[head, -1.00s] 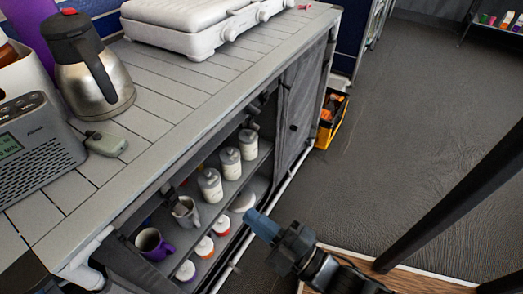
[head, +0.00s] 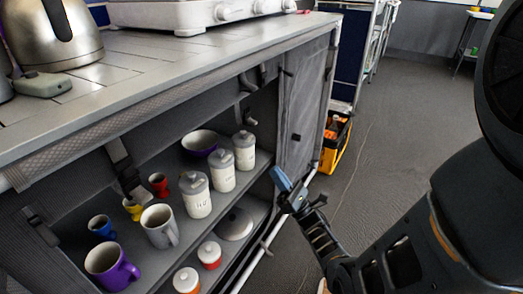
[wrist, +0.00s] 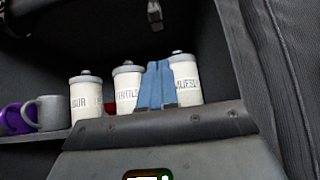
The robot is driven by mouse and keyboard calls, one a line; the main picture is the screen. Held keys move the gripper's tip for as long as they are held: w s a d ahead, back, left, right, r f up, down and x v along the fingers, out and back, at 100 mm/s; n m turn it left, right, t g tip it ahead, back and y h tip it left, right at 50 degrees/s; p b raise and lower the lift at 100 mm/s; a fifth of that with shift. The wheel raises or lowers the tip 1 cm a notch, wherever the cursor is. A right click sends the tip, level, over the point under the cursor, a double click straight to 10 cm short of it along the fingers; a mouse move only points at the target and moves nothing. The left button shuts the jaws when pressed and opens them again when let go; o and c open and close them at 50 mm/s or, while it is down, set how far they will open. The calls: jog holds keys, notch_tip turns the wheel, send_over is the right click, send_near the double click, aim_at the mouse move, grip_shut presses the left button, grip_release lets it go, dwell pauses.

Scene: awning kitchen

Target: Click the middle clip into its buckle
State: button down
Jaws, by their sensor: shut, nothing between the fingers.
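My gripper (head: 284,181) has blue fingers that are shut and empty. In the head view it is in front of the cabinet's right part, at lower-shelf height. In the wrist view its blue fingers (wrist: 156,84) overlap the white canisters behind. A dark strap with a clip (head: 247,83) hangs under the countertop edge, right of centre. A small dark fitting (head: 248,115) is below it. Another strap with a buckle-like end (head: 126,172) hangs further left. The wrist view shows a strap end (wrist: 155,14) above my fingers, apart from them. I cannot tell which is the middle clip; none looks clearly joined.
White canisters (head: 197,195), a grey mug (head: 160,226), a purple mug (head: 110,267) and a bowl (head: 200,144) stand on the upper shelf. A grey fabric panel (head: 305,100) closes the cabinet's right end. A yellow-black crate (head: 336,142) stands beyond it.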

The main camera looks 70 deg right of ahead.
jog(key=s+r+p+x, duration=0.2)
jog(key=x, duration=1)
jog(key=shift+r+p, duration=0.15)
jog(key=shift+p, duration=0.25)
jog(key=s+a+r+p, duration=0.1)
jog(key=s+r+p, duration=0.2)
jog(key=r, duration=0.6)
jog(key=shift+s+r+n+y, duration=0.2)
jog(key=shift+s+n+y, duration=0.1)
jog(key=shift+s, duration=0.75)
jog(key=shift+a, duration=0.1)
